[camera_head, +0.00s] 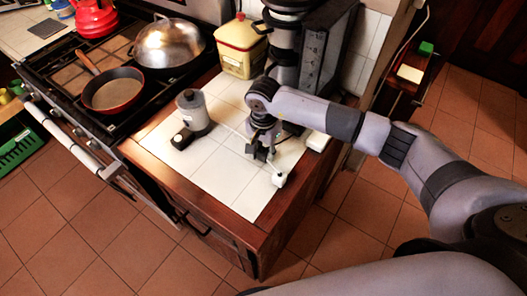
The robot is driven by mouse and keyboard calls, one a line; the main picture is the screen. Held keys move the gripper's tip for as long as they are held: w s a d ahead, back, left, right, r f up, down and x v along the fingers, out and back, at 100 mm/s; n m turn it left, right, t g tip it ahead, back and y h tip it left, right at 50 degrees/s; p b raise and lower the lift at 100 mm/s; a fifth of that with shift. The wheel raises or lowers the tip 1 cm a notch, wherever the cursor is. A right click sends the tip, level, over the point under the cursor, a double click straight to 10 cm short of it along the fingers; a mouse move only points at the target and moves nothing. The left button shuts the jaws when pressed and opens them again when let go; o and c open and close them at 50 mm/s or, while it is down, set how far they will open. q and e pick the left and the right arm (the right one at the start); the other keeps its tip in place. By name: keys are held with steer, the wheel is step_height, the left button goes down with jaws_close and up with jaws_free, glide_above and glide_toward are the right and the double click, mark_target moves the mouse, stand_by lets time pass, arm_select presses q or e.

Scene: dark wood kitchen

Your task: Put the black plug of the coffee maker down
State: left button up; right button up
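My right gripper (262,153) points down over the white tiled counter (225,180), near its right side. It is small and dark here, and I cannot tell whether its fingers are apart or closed on something. I cannot clearly make out the black plug; dark parts at the fingertips blend together. A small white piece (279,179) is on the tiles just below and right of the gripper. A tall black appliance (287,45), possibly the coffee maker, stands behind my gripper, partly hidden by my arm. My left gripper is not in view.
A yellow and red box (241,48) is behind. The stove (66,72) holds a frying pan (113,91) and a domed pan (168,44). The front tiles are clear.

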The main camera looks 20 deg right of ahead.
mark_target(263, 151)
steer(key=o, duration=0.4)
steer(key=shift+c, duration=0.2)
steer(key=shift+r+p, duration=0.4)
steer(key=shift+p, duration=0.1)
steer(key=shift+r+p, duration=0.45)
steer(key=shift+p, duration=0.1)
step_height(263, 151, up, 12)
steer(key=b, duration=0.4)
steer(key=shift+f+b, duration=0.2)
steer(key=shift+b, duration=0.2)
